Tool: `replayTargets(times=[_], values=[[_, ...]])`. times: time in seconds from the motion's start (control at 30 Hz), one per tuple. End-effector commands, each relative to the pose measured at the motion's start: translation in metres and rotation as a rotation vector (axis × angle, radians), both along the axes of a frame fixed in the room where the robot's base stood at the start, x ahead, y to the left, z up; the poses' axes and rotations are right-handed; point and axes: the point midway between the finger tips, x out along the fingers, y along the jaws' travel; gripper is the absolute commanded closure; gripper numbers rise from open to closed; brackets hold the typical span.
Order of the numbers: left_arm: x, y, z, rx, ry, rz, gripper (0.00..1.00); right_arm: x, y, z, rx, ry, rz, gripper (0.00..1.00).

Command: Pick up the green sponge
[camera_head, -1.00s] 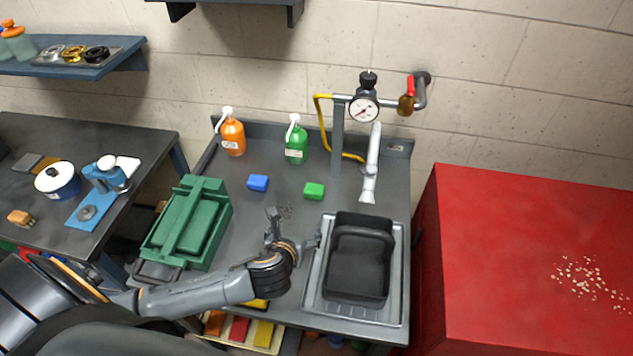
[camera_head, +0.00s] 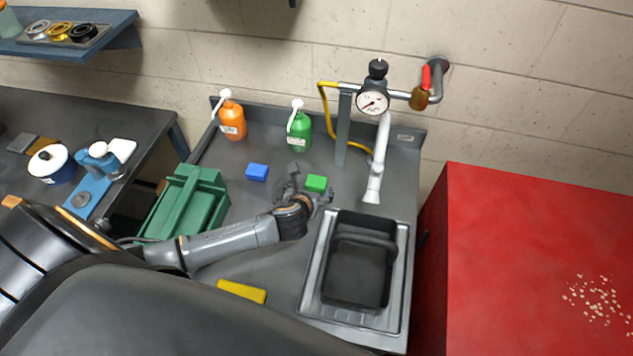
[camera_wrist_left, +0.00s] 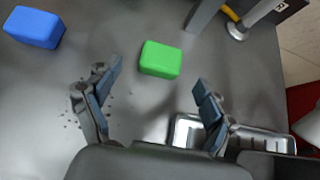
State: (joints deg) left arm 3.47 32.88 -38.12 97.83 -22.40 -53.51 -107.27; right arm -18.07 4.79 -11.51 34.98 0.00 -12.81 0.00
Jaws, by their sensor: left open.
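The green sponge (camera_head: 316,183) lies on the grey worktop, just beyond my left gripper. In the left wrist view the green sponge (camera_wrist_left: 161,59) is ahead of the fingertips, roughly centred between them and not touched. My left gripper (camera_head: 312,184) is open, with its fingers spread and nothing between them; it also shows in the left wrist view (camera_wrist_left: 157,76). In the head view the gripper overlaps the sponge's near edge. My right gripper is in neither view.
A blue sponge (camera_head: 257,172) lies left of the green one. Orange (camera_head: 232,121) and green (camera_head: 299,131) bottles stand behind. A black basin (camera_head: 356,273) sits in the sink at right, below a tap (camera_head: 375,172). A green toolbox (camera_head: 210,212) is at left, a yellow sponge (camera_head: 242,291) nearer.

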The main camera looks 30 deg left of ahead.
Motion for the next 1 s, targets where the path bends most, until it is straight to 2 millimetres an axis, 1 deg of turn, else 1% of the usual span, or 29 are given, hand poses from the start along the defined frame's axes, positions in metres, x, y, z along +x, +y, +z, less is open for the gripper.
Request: replayTargets(times=[0.03,0.17,0.23,0.33,0.5,0.7,1.0], values=[[0.004,0.001,-0.002,0.000,-0.001,0.000,0.17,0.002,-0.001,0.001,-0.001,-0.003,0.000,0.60],[0.008,0.002,-0.006,0.000,0.000,0.000,0.17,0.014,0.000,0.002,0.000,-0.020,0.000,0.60],[0.011,0.002,-0.007,-0.001,0.000,-0.001,0.17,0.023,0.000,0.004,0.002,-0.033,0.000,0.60],[0.018,0.004,-0.009,0.001,0.000,0.002,0.17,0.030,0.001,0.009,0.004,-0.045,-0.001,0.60],[0.036,0.006,-0.018,-0.001,0.000,0.001,0.17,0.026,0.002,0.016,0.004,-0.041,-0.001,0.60],[0.049,0.010,-0.030,0.001,-0.001,0.001,0.17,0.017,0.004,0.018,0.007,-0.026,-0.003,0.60],[0.051,0.011,-0.034,0.001,0.000,-0.001,0.17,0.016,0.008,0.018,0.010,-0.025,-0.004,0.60]])
